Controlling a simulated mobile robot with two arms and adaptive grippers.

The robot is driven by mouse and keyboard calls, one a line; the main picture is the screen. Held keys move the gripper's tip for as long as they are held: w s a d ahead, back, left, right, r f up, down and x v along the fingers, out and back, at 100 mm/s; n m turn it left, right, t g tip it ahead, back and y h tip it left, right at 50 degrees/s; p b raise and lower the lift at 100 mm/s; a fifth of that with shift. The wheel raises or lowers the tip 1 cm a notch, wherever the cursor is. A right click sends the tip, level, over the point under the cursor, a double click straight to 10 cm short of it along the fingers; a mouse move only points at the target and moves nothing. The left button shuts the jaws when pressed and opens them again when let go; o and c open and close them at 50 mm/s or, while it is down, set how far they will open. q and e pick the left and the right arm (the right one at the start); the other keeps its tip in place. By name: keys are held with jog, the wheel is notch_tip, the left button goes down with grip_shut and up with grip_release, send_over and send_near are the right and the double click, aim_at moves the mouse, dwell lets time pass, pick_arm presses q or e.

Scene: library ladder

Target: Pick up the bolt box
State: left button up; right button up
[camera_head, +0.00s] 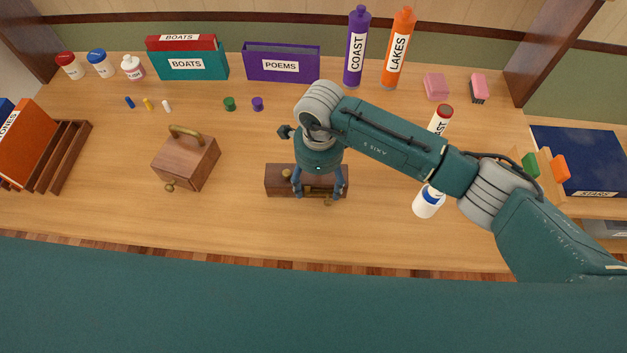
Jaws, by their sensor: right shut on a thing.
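A low brown wooden box with small brass fittings, which I take for the bolt box (277,182), is at the middle of the wooden desk. My right gripper (318,192) reaches down over it from above, its blue fingers shut on the box. The wrist hides the box's top and back. I cannot tell whether the box rests on the desk or is slightly raised. Another brown box (186,165) with an arched brass handle and a brass knob stands to the left, apart from it. My left gripper is not in view.
Small green (229,104) and purple (257,104) pieces lie behind. A purple POEMS box (281,64) and tall COAST (355,48) and LAKES (397,50) bottles line the back. The desk's front is clear.

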notch_tip(320, 180, up, 20)
jog(key=b, duration=0.4)
jog(key=shift+f, duration=0.1)
